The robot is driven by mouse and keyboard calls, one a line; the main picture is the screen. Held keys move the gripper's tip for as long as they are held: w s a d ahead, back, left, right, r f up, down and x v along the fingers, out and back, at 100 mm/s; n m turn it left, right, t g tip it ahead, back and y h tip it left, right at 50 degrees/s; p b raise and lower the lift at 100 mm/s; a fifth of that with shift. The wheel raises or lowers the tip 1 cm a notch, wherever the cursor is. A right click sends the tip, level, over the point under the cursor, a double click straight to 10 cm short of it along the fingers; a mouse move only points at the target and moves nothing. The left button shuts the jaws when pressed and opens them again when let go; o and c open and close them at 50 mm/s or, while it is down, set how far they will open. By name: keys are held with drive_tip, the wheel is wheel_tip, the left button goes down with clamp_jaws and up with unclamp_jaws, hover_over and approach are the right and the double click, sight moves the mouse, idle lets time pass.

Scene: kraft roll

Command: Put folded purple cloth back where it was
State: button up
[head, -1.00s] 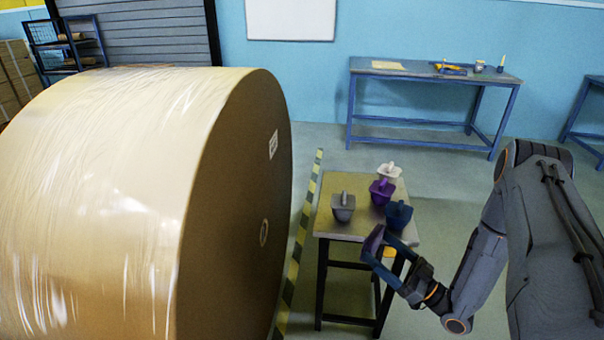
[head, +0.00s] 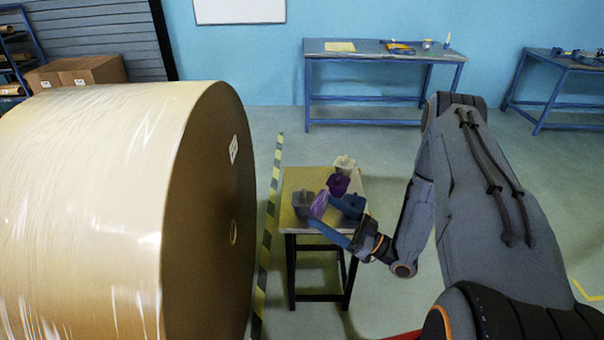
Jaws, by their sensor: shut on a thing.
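My gripper (head: 321,215) is over the small table (head: 288,219), shut on the folded purple cloth (head: 319,203). The cloth shows as a light purple, upright piece at the fingertips. In the picture it overlaps the right side of a grey container (head: 302,202); I cannot tell whether it touches it or the table. A darker purple container (head: 338,183) is just behind and to the right of the cloth. My gripper partly covers a dark blue container (head: 351,203) at the right.
A white container (head: 344,163) stands at the back of the small table. A huge wrapped kraft roll (head: 100,200) fills the left, beside a striped floor line (head: 268,225). A blue workbench (head: 385,50) is along the far wall. Open floor lies around the small table's right side.

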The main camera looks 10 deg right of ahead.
sight(326, 207)
drive_tip(key=shift+w+d+h, duration=0.1)
drive_tip(key=shift+w+h, duration=0.1)
drive_tip(key=shift+h, duration=0.5)
drive_tip(key=w+h, duration=0.1)
drive_tip(key=h, duration=0.1)
drive_tip(key=w+f+m+h, duration=0.1)
drive_tip(key=h, duration=0.1)
drive_tip(key=shift+m, duration=0.3)
drive_tip(key=h, duration=0.1)
drive_tip(key=w+m+g+h, duration=0.1)
drive_tip(key=h, duration=0.1)
drive_tip(key=w+g+h, duration=0.1)
drive_tip(key=h, duration=0.1)
drive_tip(key=shift+f+m, duration=0.3)
drive_tip(key=shift+f, duration=0.05)
drive_tip(key=shift+w+f+m+g+h, duration=0.45)
drive_tip(key=shift+w+m+g+h, duration=0.25)
drive_tip(key=shift+g+h, duration=0.4)
drive_tip(key=shift+w+f+m+g+h, duration=0.55)
drive_tip(key=shift+w+g+h, duration=0.35)
drive_tip(key=shift+h, duration=0.35)
drive_tip(key=shift+w+f+m+g+h, duration=0.4)
drive_tip(key=shift+w+m+g+h, duration=0.25)
drive_tip(key=shift+g+h, duration=0.5)
drive_tip(key=shift+w+f, duration=0.1)
drive_tip(key=shift+w, duration=0.05)
